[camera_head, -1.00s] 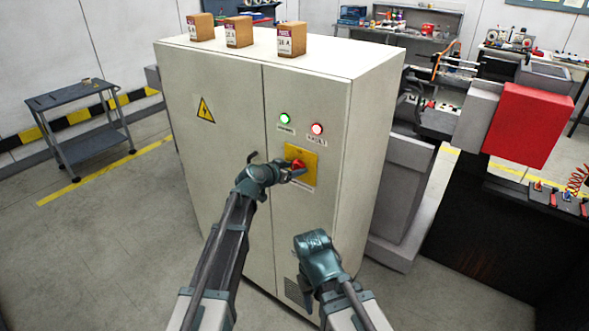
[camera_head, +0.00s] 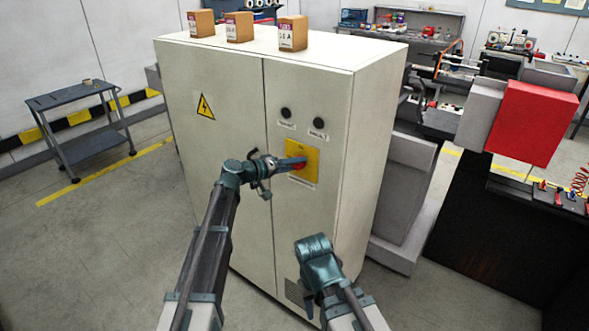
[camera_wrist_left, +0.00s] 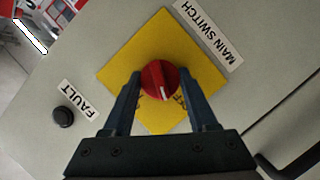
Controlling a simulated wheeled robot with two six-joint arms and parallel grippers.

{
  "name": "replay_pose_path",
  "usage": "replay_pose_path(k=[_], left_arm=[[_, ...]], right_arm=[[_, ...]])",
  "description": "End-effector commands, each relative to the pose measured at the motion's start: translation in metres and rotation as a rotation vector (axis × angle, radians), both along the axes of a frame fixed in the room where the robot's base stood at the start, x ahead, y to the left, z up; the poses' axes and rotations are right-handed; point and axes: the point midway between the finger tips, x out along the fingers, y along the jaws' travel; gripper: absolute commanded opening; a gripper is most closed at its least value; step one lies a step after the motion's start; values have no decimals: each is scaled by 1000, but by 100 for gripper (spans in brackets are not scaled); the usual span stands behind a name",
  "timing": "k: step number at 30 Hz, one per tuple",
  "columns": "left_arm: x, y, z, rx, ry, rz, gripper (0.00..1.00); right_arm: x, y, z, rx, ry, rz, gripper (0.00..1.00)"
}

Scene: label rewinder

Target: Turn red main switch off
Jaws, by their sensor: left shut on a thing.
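The red main switch (camera_wrist_left: 158,74) is a round knob with a white mark on a yellow plate (camera_head: 309,152), on the front of the beige cabinet. In the left wrist view the label MAIN SWITCH (camera_wrist_left: 208,32) is beside the plate. My left gripper (camera_head: 297,164) is at the switch, shut on the knob with one finger on either side. The white mark points toward the gripper's palm; small print on the plate is partly hidden by the fingers. My right gripper (camera_head: 309,302) hangs low before the cabinet, away from the switch; its jaws are unclear.
Two dark indicator lamps (camera_head: 319,122) sit above the plate; one is labelled FAULT (camera_wrist_left: 78,99). A black door handle (camera_head: 254,155) is near my left wrist. Boxes (camera_head: 239,27) stand on the cabinet (camera_head: 225,145). A grey cart (camera_head: 72,95) stands left; machinery is right.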

Motion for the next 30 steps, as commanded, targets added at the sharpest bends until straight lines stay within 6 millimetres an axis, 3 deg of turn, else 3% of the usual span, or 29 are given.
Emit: replay_pose_path(k=[12, 30], left_arm=[[-1, 0, -5, -246, 185, -3, 3], [-1, 1, -3, -360, 270, -2, 3]], right_arm=[[0, 0, -27, 0, 0, 0, 50], [0, 0, -36, 0, 0, 0, 50]])
